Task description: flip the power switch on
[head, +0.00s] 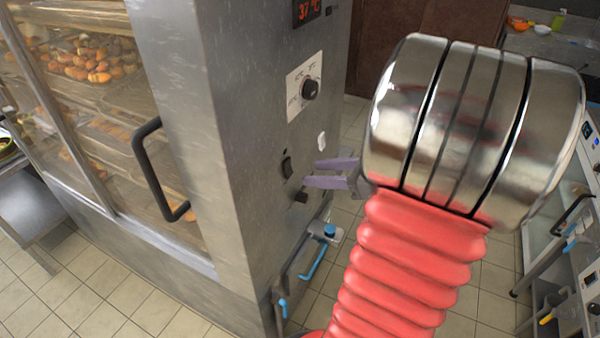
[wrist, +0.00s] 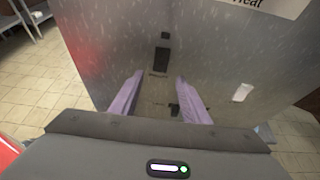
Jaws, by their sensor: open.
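The power switch, which looks like a black rocker (head: 287,168) with a small dark square above it, is on the side panel of the steel cabinet (head: 235,130). In the wrist view the black rocker (wrist: 161,60) shows just beyond and between my fingertips. My gripper (head: 310,173) has two purple fingers, apart and empty, pointing at the panel just right of the rocker. They also show in the wrist view (wrist: 158,78). I cannot tell whether they touch the panel. The rocker's on or off position is too small to tell.
Above the rocker are a black dial (head: 310,89) and a red 37 °C display (head: 308,10). A small white plate (head: 321,142) is to the right. Below are a small black fitting (head: 301,196) and blue-handled pipes (head: 318,262). The glass door has a black handle (head: 155,165).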

